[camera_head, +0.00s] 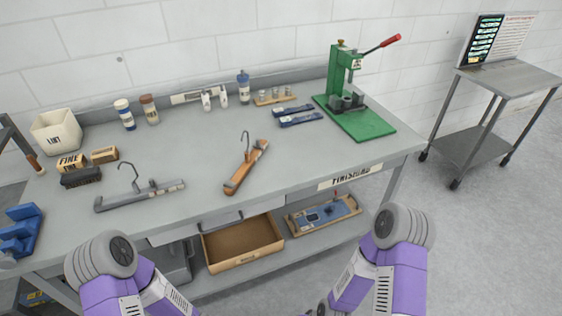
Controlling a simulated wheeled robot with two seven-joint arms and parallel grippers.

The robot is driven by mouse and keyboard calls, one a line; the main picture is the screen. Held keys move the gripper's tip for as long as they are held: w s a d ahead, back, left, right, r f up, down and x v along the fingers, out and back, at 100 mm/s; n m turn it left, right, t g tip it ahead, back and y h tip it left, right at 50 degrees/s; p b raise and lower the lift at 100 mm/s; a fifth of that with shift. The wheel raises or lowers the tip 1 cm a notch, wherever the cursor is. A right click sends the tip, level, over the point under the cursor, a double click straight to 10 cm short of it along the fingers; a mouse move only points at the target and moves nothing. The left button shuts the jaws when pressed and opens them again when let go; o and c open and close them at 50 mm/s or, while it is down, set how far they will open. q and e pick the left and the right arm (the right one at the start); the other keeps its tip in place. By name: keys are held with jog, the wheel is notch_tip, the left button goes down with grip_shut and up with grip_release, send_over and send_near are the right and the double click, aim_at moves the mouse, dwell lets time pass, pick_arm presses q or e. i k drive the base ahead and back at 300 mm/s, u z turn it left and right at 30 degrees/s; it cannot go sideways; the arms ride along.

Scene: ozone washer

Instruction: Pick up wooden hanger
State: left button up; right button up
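The wooden hanger (246,168) lies on the grey workbench near its front middle. It is orange-brown, runs diagonally, and its metal hook points up toward the back. A second, grey hanger (140,195) with a metal hook lies to its left. Both of my purple arms show at the bottom of the view, below and in front of the bench. My left and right grippers are out of view below the picture. Only a small dark part of my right arm's far end shows at the bottom edge. Nothing touches the wooden hanger.
A green press (352,95) with a red handle stands at the back right of the bench (330,150). Blue tools (300,118), bottles and brushes line the back and left. Bench surface around the wooden hanger is clear.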

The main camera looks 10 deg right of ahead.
aim_at(231, 187)
jog(key=z, duration=1.05)
jog(key=i, duration=0.55)
jog(key=u, duration=1.4)
